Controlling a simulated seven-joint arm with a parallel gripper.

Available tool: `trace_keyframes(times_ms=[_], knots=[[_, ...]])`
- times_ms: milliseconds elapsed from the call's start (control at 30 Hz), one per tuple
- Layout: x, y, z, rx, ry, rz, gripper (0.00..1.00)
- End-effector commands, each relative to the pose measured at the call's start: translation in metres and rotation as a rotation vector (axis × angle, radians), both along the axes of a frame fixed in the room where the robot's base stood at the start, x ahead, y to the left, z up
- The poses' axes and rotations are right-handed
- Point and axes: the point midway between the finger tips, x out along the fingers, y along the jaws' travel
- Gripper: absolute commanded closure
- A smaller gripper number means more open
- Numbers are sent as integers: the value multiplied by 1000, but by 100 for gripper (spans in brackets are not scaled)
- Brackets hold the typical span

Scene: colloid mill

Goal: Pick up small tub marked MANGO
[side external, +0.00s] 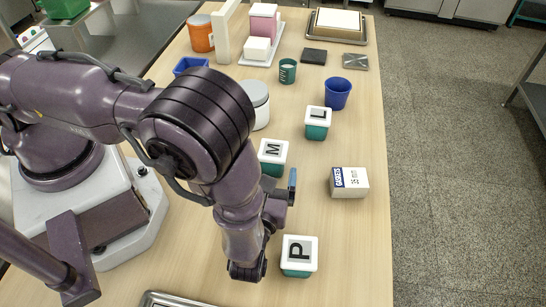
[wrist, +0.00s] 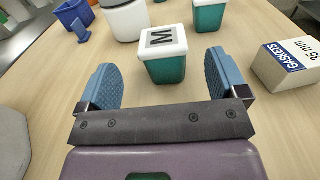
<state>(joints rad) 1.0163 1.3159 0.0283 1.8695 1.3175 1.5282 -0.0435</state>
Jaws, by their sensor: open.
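The small tub marked M (side external: 272,154) is teal with a white lid and a black letter M. It stands upright on the table, and in the wrist view the tub (wrist: 164,57) is ahead of my gripper, centred between the fingers but beyond their tips. No full word MANGO shows, only the letter. My gripper (wrist: 161,75) is open and empty, with blue pads on both fingers. In the side view my gripper (side external: 290,185) is just in front of the M tub, partly hidden by my arm.
Similar tubs marked L (side external: 318,122) and P (side external: 299,256) stand nearby. A gaskets box (side external: 350,182) lies to the right. A white-lidded container (side external: 258,103) and a blue cup (side external: 338,93) stand behind. The table between gripper and M tub is clear.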

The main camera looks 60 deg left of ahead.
Motion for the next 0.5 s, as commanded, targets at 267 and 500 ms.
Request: trace_keyframes(times_ms=[267,500], knots=[[16,17,-3,11,2,-11,8],[41,41,-1,10,2,-9,8]])
